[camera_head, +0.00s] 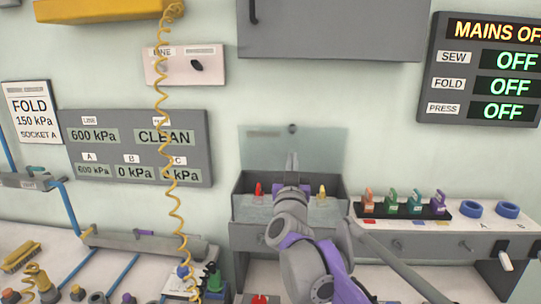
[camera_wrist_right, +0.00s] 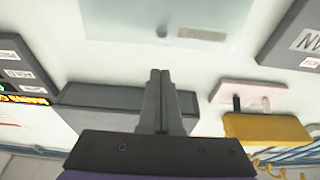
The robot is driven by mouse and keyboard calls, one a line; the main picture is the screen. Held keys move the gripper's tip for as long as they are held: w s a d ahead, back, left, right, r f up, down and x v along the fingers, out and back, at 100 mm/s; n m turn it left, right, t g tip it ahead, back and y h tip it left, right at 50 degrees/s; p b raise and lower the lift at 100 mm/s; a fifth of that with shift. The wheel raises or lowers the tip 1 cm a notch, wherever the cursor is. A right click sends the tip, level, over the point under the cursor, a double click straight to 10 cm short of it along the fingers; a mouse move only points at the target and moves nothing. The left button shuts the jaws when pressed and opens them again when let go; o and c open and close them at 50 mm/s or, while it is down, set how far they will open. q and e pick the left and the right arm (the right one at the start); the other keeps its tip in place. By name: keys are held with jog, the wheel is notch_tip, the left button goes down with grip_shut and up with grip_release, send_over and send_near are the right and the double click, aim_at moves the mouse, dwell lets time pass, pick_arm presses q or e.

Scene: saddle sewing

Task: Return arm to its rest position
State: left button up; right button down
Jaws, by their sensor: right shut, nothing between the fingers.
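My right gripper (camera_head: 292,161) is in the middle of the head view, its arm coming up from the bottom edge. Its fingers point up, in front of a translucent panel (camera_head: 330,150) on the wall. In the right wrist view the two fingers of the right gripper (camera_wrist_right: 160,76) lie together with nothing between them. Below the fingertips in the head view is an open grey box (camera_head: 242,211) with a red piece (camera_head: 259,189) and a yellow piece (camera_head: 322,192). My gripper hides part of the box. My left gripper is in neither view.
A row of coloured pieces on a black strip (camera_head: 400,208) and blue rings (camera_head: 471,209) stand right of the arm. A coiled yellow hose (camera_head: 163,100) hangs at left, before a gauge panel (camera_head: 200,150). A grey cabinet (camera_head: 335,30) is above. A display panel (camera_head: 440,110) reads OFF.

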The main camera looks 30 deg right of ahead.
jog(key=s+a+f+n+g+y, duration=0.1)
jog(key=s+a+f+n+y, duration=0.3)
jog(key=a+f, duration=0.35)
jog(key=s+a+f+n+g+y, duration=0.25)
jog(key=a+f+y, duration=0.35)
jog(key=f, duration=0.3)
jog(key=s+a+f+g, duration=0.3)
jog(key=s+f+g, duration=0.6)
jog(key=s+f, duration=1.4)
jog(key=shift+a+y, duration=0.15)
jog(key=shift+y, duration=0.25)
jog(key=shift+a, duration=0.1)
